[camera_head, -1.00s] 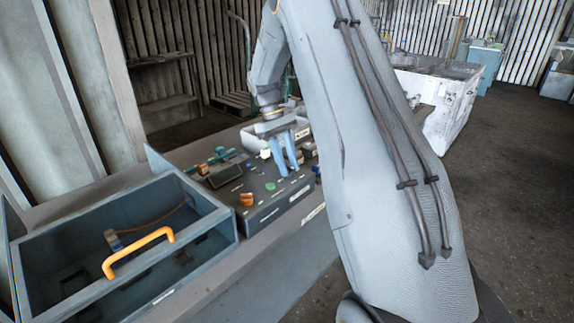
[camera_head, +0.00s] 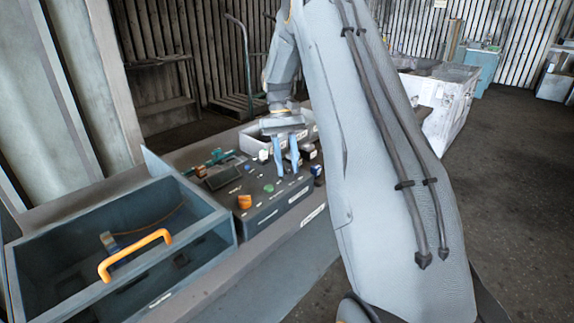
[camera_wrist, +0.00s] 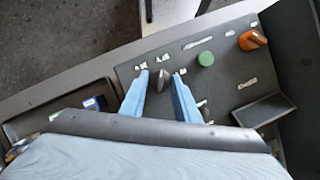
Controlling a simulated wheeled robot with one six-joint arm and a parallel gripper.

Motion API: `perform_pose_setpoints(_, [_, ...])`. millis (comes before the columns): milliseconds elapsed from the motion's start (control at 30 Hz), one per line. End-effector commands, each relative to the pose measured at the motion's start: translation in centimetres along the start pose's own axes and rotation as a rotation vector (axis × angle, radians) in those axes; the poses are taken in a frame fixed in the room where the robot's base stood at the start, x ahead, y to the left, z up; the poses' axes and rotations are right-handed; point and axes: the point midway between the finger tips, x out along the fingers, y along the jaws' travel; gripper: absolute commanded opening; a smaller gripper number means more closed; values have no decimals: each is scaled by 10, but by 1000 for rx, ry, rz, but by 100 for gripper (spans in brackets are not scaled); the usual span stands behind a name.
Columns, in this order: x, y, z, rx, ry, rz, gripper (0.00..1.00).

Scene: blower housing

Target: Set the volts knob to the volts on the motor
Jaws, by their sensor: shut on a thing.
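My gripper (camera_wrist: 161,73) is shut on a dark elongated knob (camera_wrist: 160,80) on the control panel (camera_wrist: 222,72). In the wrist view a light blue finger stands on each side of it. In the head view my gripper (camera_head: 287,168) points down onto the panel box (camera_head: 262,222) and the held knob cannot be made out. White labels lie around the knob, too small to read. An orange knob (camera_wrist: 252,40) and a green button (camera_wrist: 205,58) are on the same panel. I cannot make out a motor plate or its volts.
A blue-grey open housing (camera_head: 222,225) with an orange handle (camera_head: 134,255) stands left of the panel. A dark screen (camera_wrist: 263,109) is on the panel. A pale bin (camera_head: 250,140) stands behind it. My arm crosses the middle of the head view.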

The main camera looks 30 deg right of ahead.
Motion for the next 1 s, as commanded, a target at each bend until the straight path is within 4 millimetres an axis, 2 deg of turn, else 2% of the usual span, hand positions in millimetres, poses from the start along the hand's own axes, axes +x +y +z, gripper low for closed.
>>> perform_pose_setpoints(300, [1,0,0,0,-2,0,6])
perform_pose_setpoints(333, [1,0,0,0,-2,0,34])
perform_pose_setpoints(400, [1,0,0,0,-2,0,46])
perform_pose_setpoints(767, [-3,0,-1,0,1,0,46])
perform_pose_setpoints(1000, [-36,0,-2,0,3,0,46])
